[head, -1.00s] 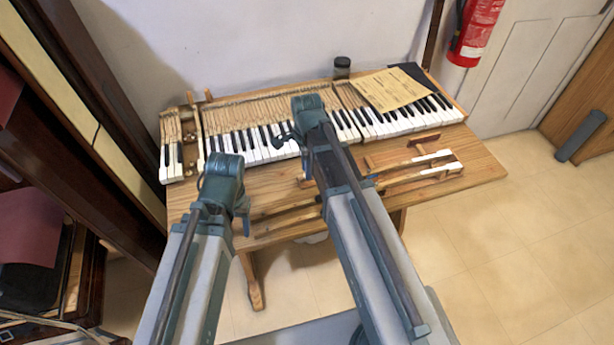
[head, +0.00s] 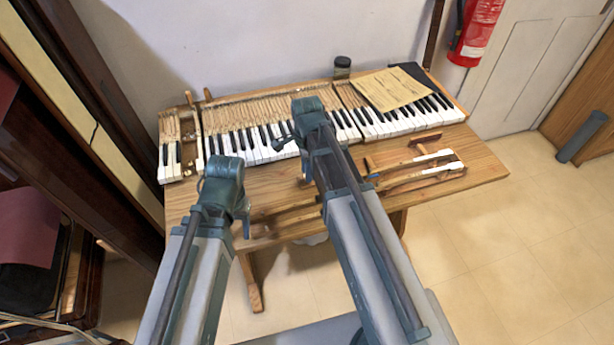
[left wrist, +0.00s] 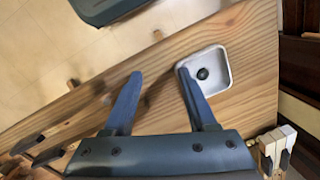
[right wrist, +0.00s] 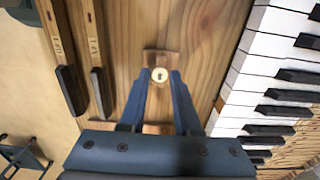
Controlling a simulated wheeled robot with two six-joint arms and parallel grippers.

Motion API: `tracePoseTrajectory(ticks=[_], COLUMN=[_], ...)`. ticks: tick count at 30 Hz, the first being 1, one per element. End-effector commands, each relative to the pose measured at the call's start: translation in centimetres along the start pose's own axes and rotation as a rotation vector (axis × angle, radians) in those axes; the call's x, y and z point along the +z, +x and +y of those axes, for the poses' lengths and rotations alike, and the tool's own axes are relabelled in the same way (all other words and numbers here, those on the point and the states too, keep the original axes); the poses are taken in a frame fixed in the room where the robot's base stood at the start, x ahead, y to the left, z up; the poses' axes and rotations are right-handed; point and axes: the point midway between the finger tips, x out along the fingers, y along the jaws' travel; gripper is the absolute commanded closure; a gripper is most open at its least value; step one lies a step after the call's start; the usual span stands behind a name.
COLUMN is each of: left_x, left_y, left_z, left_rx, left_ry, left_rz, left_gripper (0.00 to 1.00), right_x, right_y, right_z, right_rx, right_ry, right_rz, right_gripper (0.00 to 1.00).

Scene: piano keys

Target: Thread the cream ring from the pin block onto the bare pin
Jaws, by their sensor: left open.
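The cream ring (right wrist: 160,75) lies over a wooden block (right wrist: 151,57) in the right wrist view, with a dark pin top showing in its hole. My right gripper (right wrist: 160,86) has its fingertips close on both sides of the ring; whether they touch it is unclear. A second wooden piece (right wrist: 156,128) shows partly between the finger bases; I cannot make out a bare pin on it. My left gripper (left wrist: 159,76) is open and empty over the wooden table, its right fingertip beside a metal tray (left wrist: 222,58). In the head view my right arm hides most of the block area.
The tray holds a dark round object (left wrist: 203,74). A keyboard (head: 250,145) runs along the back of the table (head: 470,165). Loose key sticks (head: 420,172) lie at the front right. A paper sheet (head: 392,88) and a dark jar (head: 342,66) are at the back.

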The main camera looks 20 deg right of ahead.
Motion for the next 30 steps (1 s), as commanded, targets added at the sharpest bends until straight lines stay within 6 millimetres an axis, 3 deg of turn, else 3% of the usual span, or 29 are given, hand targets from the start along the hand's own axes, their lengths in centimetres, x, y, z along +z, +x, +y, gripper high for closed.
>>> tracePoseTrajectory(ticks=[6,10,30], left_x=[0.0,0.0,0.1], left_y=[0.0,0.0,-1.1], left_z=[0.0,0.0,-0.1], left_rx=[0.0,0.0,0.0], left_ry=[0.0,0.0,0.0], left_rz=[0.0,0.0,0.0], left_gripper=[0.43,0.43,0.43], right_x=[0.0,0.0,0.0], right_y=[0.0,0.0,-1.2], right_z=[0.0,0.0,0.0], right_rx=[0.0,0.0,0.0], right_ry=[0.0,0.0,0.0], right_rz=[0.0,0.0,0.0], right_gripper=[0.69,0.88,0.88])
